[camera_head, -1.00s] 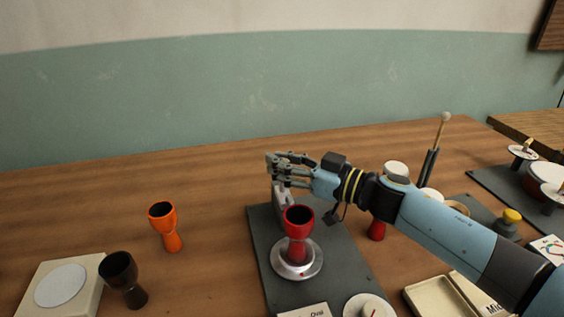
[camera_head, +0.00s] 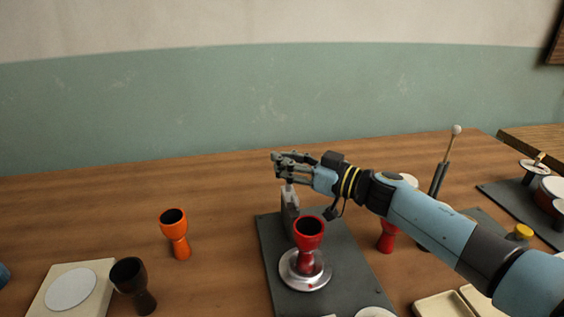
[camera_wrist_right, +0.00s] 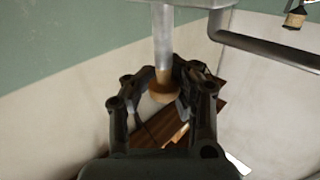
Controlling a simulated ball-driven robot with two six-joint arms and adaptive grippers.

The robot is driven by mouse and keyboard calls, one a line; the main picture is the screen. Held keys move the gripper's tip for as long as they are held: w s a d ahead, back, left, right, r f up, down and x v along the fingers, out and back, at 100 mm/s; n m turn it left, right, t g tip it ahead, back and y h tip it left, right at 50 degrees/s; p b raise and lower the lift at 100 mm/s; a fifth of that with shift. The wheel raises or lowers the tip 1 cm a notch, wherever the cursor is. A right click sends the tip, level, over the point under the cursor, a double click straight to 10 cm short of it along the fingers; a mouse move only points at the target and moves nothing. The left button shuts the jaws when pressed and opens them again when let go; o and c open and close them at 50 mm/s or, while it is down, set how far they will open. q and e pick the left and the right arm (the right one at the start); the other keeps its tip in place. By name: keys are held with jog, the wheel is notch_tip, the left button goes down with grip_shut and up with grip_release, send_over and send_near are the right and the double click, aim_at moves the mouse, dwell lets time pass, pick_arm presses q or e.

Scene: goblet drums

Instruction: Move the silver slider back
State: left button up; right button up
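A dark plate (camera_head: 350,268) carries a round silver base (camera_head: 304,281) with a red goblet drum (camera_head: 308,240) upright on it. A silver upright piece (camera_head: 290,203), which looks like the slider, stands behind the drum on the plate. My right gripper (camera_head: 283,166) is at the top of this piece. In the right wrist view a silver rod with a tan end (camera_wrist_right: 163,85) reaches between the spread fingers of my right gripper (camera_wrist_right: 160,90). I cannot tell whether the fingers clamp it. My left gripper is not in view.
An orange goblet drum (camera_head: 176,235) and a black one (camera_head: 133,285) stand to the left, beside a pale block with a white disc (camera_head: 70,288). Another red drum (camera_head: 388,237) is under my right arm. Pale trays (camera_head: 440,305) are at the lower right. The back left table is clear.

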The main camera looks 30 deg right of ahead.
jog(key=o, duration=0.7)
jog(key=shift+d+f, duration=0.1)
jog(key=shift+d, duration=0.4)
jog(key=shift+s, duration=0.15)
jog(key=shift+s+d, duration=0.15)
jog(key=shift+s, duration=0.2)
jog(key=v, duration=1.1)
jog(key=shift+d, duration=0.1)
